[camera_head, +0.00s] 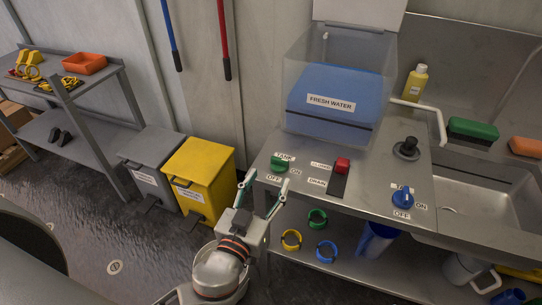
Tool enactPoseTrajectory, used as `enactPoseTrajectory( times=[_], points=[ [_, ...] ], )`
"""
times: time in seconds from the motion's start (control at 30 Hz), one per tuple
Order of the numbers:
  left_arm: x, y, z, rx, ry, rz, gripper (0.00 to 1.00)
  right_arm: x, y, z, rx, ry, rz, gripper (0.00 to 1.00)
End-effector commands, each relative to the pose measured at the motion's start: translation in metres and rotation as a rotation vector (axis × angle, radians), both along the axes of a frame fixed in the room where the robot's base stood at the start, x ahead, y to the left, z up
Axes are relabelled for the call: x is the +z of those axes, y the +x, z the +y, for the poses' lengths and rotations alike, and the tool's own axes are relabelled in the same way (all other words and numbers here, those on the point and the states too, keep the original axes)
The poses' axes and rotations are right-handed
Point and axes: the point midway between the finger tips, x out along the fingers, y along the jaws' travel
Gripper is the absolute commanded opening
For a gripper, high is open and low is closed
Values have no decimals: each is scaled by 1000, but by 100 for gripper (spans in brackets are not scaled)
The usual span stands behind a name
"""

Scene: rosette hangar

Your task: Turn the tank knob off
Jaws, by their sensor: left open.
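The green tank knob (279,165) is on the left part of the steel counter top. A TANK label is above it, OFF is at its lower left and ON at its right. I cannot tell clearly which label the knob points to. My left gripper (268,181) is open and empty, its fingers pointing up the picture toward the counter's left front edge. Its right fingertip is just below the knob, near the OFF label; the left fingertip is off to the left. I see no clear contact with the knob. My right gripper is not in view.
A red lever (342,165) by CLOSED and DRAIN labels and a blue knob (403,197) are to the right on the counter (375,185). The clear fresh water tank (306,75) stands behind. A yellow bin (205,170) and grey bin (150,153) stand left.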

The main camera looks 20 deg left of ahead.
Motion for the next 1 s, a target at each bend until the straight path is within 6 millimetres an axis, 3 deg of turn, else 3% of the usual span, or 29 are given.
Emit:
enactPoseTrajectory(
  times=[0.53,0.97,1.0],
  points=[
    [3,66,-3,-1,-1,-4,51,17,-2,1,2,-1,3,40],
    [0,77,-3,0,-2,-1,51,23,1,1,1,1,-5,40],
    [0,77,-3,0,-2,-1,46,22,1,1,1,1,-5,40]
  ],
)
